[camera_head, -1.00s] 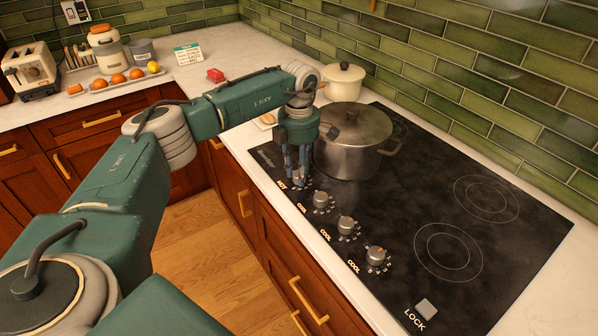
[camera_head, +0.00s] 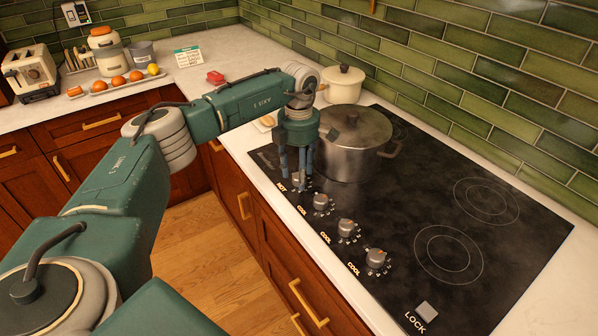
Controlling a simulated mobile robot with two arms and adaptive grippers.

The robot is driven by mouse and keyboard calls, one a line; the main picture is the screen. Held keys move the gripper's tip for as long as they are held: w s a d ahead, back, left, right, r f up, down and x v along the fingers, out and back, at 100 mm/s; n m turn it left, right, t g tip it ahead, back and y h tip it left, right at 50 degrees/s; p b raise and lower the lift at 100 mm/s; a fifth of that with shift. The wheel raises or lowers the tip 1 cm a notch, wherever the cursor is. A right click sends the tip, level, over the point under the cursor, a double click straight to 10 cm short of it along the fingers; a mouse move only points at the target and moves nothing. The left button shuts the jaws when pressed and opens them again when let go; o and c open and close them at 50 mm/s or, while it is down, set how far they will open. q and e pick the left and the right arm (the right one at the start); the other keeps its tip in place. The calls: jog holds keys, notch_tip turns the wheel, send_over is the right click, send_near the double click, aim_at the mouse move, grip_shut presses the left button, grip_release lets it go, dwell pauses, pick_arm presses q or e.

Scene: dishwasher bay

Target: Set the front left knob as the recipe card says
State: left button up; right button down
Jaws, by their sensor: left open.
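The leftmost knob (camera_head: 298,179) on the cooktop's front edge shows partly between and behind the fingers of my left gripper (camera_head: 296,172). That gripper points straight down over it, with its fingers apart. I cannot tell whether they touch the knob. The label beside this knob reads HOT; the other knobs, such as the second knob (camera_head: 321,202), the third knob (camera_head: 347,228) and the fourth knob (camera_head: 376,257), are labelled COOL. The leftmost knob's pointer is hidden. The recipe card (camera_head: 187,56) stands on the back counter, its text too small to read. My right gripper is out of view.
A large lidded steel pot (camera_head: 352,150) stands on the cooktop (camera_head: 400,205) close beside my left gripper. A cream pot (camera_head: 343,84) stands behind it. A LOCK button (camera_head: 426,311) is at the near corner. The right side of the cooktop is clear.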

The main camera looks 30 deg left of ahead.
pick_arm(q)
notch_tip(320, 180, up, 12)
dwell(0.4)
dwell(0.5)
